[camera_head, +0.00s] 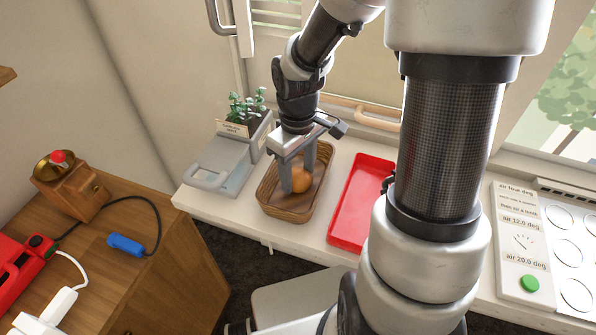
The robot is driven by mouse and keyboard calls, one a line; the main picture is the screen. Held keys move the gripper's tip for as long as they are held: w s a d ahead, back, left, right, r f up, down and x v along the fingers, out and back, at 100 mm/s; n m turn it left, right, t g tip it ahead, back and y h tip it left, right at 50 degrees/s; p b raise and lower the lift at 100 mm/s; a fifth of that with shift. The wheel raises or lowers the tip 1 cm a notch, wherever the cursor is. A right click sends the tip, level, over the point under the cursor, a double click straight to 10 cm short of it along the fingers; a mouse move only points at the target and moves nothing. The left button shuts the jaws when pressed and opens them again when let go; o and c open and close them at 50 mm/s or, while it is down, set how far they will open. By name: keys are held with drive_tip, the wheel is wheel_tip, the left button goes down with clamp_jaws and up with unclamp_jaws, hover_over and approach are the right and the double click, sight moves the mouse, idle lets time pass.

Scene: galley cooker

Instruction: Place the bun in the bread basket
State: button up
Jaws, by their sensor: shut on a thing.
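The bun (301,181) is round and orange-brown. It is between the fingers of my gripper (296,186), which is shut on it. The bread basket (291,212) is a brown wooden or woven basket with raised sides on the white counter. My gripper points down into the basket, and the bun shows within the basket's outline. I cannot tell whether the bun touches the basket floor. The near finger hides part of the bun.
A red tray (348,217) lies right of the basket, partly behind my arm. A grey scale-like device (219,165) and a potted plant (246,108) stand left. A panel with a green button (529,283) is far right. A wooden cabinet (170,270) stands at left.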

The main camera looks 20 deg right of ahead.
sight(298, 174)
drive_tip(key=shift+f, duration=0.25)
drive_tip(key=o, duration=1)
drive_tip(key=shift+r, duration=0.1)
drive_tip(key=shift+o, duration=0.2)
wheel_tip(298, 174, up, 12)
drive_tip(key=p, duration=0.2)
drive_tip(key=shift+r, duration=0.15)
